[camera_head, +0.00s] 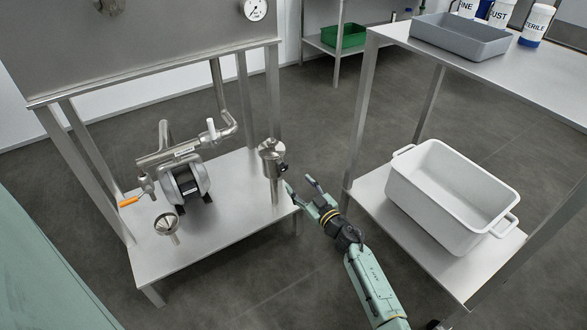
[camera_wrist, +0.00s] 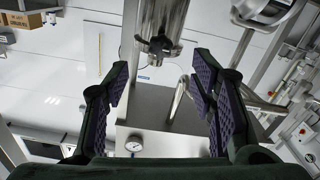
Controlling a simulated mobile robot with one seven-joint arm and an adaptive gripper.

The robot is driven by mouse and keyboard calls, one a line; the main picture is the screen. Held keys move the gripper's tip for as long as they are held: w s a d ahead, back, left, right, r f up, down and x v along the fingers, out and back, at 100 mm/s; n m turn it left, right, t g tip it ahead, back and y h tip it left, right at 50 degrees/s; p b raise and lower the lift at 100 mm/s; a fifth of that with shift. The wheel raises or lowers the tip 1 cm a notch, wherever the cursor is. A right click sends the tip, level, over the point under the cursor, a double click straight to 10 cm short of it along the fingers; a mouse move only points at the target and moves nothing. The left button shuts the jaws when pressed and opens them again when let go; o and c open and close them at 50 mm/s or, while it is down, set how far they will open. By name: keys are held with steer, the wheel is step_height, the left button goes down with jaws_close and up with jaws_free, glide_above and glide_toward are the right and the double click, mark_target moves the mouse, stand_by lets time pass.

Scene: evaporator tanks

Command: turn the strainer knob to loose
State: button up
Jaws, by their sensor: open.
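The strainer (camera_head: 271,158) is an upright steel cylinder at the right edge of the tank stand's lower shelf. Its small dark knob (camera_head: 284,167) sticks out from its right side. In the wrist view the dark lobed knob (camera_wrist: 159,47) sits in front of the steel strainer body (camera_wrist: 162,15), above the gap between my fingers. My gripper (camera_head: 299,186) is open and empty, just right of and below the knob in the head view. In the wrist view its two dark padded fingers (camera_wrist: 160,78) stand wide apart, with no visible contact. The knob's markings cannot be read.
A white tub (camera_head: 450,190) sits on the right-hand cart. Open floor lies between stand and cart.

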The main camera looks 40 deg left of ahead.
mark_target(285, 169)
steer(key=b+x, duration=0.2)
steer(key=x, duration=0.6)
steer(key=shift+a+b, duration=0.35)
steer(key=shift+x, duration=0.8)
steer(key=shift+w+r, duration=0.1)
steer(key=shift+r, duration=0.05)
steer(key=shift+c, duration=0.3)
steer(key=c, duration=1.1)
